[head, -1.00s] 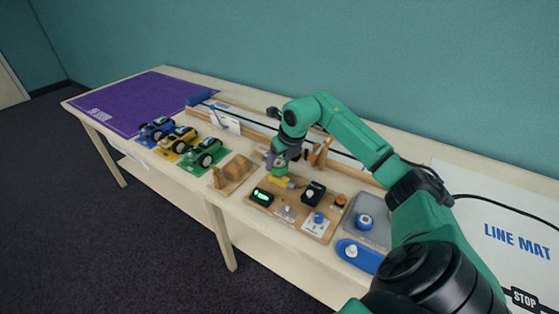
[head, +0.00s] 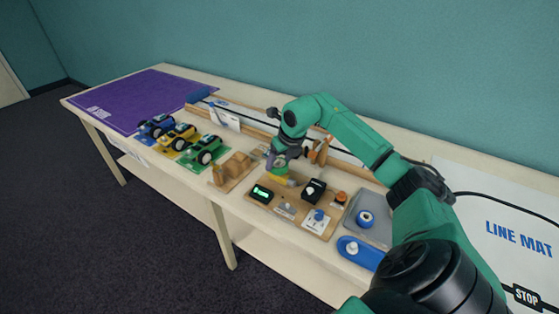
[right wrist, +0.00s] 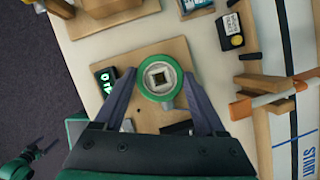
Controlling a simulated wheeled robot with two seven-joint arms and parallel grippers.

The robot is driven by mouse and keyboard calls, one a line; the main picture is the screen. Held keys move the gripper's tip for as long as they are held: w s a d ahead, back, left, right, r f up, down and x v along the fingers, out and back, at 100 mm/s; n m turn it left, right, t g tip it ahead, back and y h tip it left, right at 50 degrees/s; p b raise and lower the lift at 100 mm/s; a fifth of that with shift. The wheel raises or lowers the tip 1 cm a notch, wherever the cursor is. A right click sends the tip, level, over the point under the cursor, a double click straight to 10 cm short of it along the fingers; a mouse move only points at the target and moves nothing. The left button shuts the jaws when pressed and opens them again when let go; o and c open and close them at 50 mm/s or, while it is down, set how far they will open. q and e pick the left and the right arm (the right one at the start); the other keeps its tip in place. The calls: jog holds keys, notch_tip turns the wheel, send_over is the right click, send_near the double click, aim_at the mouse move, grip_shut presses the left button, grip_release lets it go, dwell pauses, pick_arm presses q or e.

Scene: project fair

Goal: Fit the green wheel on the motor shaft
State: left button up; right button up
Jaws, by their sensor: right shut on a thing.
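The green wheel (right wrist: 160,78) has a pale hub with a square centre and sits between the two fingers of my right gripper (right wrist: 158,84) in the right wrist view. The gripper is shut on it. In the head view my right gripper (head: 277,164) is low over the wooden board (head: 300,225), just above the small yellow motor (head: 283,181). The motor shaft is hidden by the gripper and wheel, and I cannot tell whether they touch. A dark two-fingered gripper, my left one (right wrist: 42,148), shows at the lower left of the right wrist view; its opening is unclear.
The board bears a green-lit display (head: 262,193), a black box (head: 314,190) and an orange knob (head: 341,198). Wooden blocks (head: 237,165) and small cars (head: 205,150) stand to the left. A grey tray (head: 378,205) and blue holder (head: 360,253) are at right.

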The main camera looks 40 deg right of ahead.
jog(key=shift+f+b, duration=0.3)
jog(key=shift+f, duration=0.25)
dwell(0.6)
jog(key=o, duration=1.3)
jog(key=shift+c, duration=0.2)
notch_tip(320, 180, up, 8)
jog(key=p, duration=0.6)
jog(key=shift+f, duration=0.1)
